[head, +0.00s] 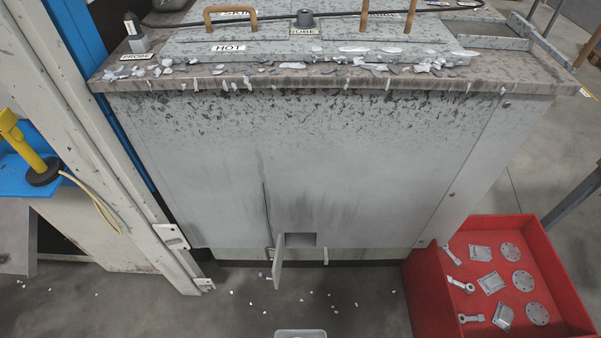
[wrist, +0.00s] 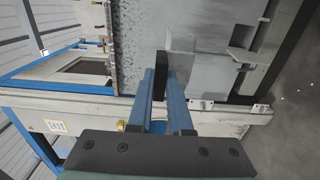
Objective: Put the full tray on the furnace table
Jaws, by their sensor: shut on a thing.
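My gripper (wrist: 160,90) shows in the wrist view with two blue fingers, closed on a small grey plate-like piece (wrist: 181,66) with a black edge. I cannot tell from this view whether that piece is part of a tray. The gripper is not clearly seen in the head view. The furnace (head: 310,160) fills the middle of the head view, with a worn, splashed top (head: 130,72) marked HOT and PROBE. A red tray-like bin (head: 425,295) stands on the floor at the lower right, holding several grey metal castings. I cannot make out a separate furnace table.
White metal bits lie along the furnace top's front edge and on the floor. A pale upright post (head: 120,150) and a yellow-handled tool (head: 22,145) are at the left.

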